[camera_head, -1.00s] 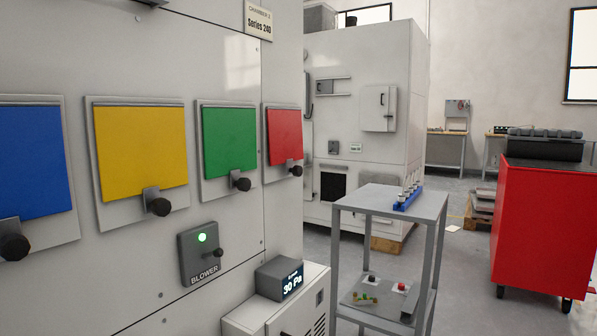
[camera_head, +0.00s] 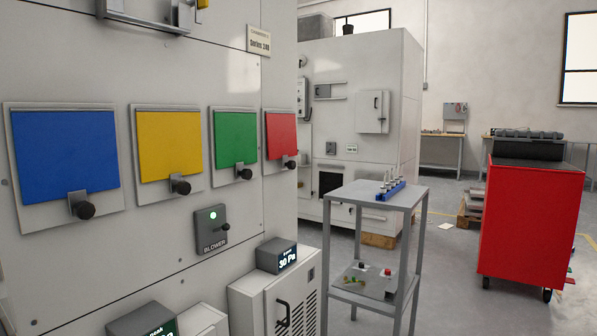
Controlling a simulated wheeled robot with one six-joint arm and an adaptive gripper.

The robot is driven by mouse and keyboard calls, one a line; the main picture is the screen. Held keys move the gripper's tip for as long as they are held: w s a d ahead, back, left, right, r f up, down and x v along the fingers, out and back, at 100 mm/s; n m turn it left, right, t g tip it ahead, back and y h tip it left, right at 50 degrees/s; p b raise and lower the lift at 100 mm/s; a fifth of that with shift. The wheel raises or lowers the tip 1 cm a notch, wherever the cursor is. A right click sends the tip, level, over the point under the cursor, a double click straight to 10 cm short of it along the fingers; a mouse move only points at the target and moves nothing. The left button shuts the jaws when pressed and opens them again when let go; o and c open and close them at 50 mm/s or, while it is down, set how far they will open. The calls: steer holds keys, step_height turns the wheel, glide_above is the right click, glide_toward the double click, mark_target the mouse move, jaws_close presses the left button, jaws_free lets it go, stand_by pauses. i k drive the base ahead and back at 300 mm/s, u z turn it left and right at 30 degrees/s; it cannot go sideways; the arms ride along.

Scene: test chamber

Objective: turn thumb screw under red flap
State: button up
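The red flap (camera_head: 281,134) is at the right end of a row of coloured flaps on the pale chamber wall, seen at a slant. It hangs flat against its plate. A black thumb screw (camera_head: 291,164) sits on a small bracket at its lower edge. The green flap (camera_head: 235,138), yellow flap (camera_head: 170,145) and blue flap (camera_head: 66,155) are to its left, each flat, each with a similar black screw below. My gripper is not in view.
A blower switch box (camera_head: 212,230) with a green light is below the flaps. A 30 Pa display (camera_head: 277,256) tops a low cabinet (camera_head: 275,296). A grey trolley (camera_head: 371,196) and a red cabinet (camera_head: 531,215) stand to the right. Floor shows between them.

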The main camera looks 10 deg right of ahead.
mark_target(291, 164)
steer(key=z, duration=0.9)
steer(key=i, duration=0.85)
steer(key=u, duration=0.1)
